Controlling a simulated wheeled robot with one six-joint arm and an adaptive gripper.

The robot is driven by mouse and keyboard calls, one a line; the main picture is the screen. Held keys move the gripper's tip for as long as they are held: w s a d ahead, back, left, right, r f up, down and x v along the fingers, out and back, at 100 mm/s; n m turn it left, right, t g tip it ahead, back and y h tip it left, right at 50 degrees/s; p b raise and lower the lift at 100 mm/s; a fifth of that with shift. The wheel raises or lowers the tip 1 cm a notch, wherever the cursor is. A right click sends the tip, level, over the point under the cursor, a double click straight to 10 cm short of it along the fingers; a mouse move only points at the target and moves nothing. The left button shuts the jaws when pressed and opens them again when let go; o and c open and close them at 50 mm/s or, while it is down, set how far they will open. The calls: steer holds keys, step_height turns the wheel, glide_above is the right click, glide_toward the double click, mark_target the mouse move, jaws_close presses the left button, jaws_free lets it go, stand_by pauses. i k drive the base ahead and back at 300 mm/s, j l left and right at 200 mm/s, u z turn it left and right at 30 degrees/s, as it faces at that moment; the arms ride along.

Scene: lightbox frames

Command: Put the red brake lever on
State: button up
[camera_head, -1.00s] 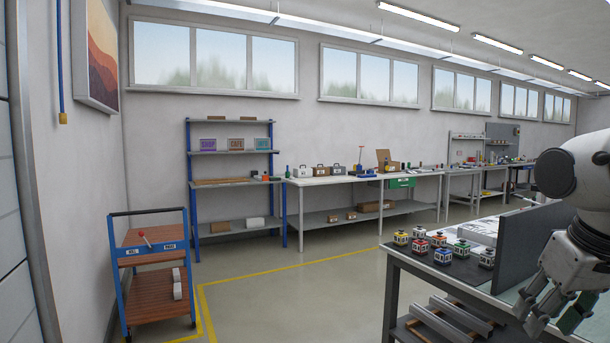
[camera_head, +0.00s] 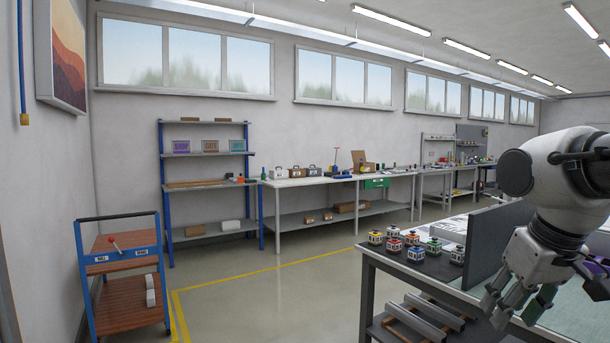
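The red-knobbed lever (camera_head: 115,243) stands on the upper shelf of a blue-framed cart (camera_head: 121,262) at the left. It tilts to the left, its red end up. Two small white labels sit on the cart's front edge, one on each side of the lever; their text is too small to read surely. My gripper (camera_head: 509,311) is far from the lever, at the lower right by the near workbench. Its fingers point down and look spread apart. A dark green piece shows beside the fingers; I cannot tell whether it belongs to the gripper.
A near workbench (camera_head: 400,262) with several coloured blocks and a dark upright panel (camera_head: 484,247) stands at the right, close to my arm. Open floor (camera_head: 255,305) with yellow lines lies between it and the cart. Shelves (camera_head: 206,184) and a long bench (camera_head: 320,181) line the back wall.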

mark_target(111, 239)
steer(key=i+j+u, duration=0.1)
steer(key=u, duration=0.3)
steer(key=i+u, duration=0.15)
steer(key=u, duration=0.2)
steer(key=i+u, duration=0.3)
steer(key=i, duration=0.25)
steer(key=i+l+u, duration=0.3)
steer(key=i, duration=0.25)
steer(key=i+l, duration=0.1)
steer(key=i, duration=0.3)
steer(key=i+l, duration=0.15)
steer(key=i, duration=0.3)
steer(key=i+l, duration=0.1)
steer(key=i, duration=0.8)
steer(key=i+l+u, duration=0.15)
steer(key=i, duration=0.3)
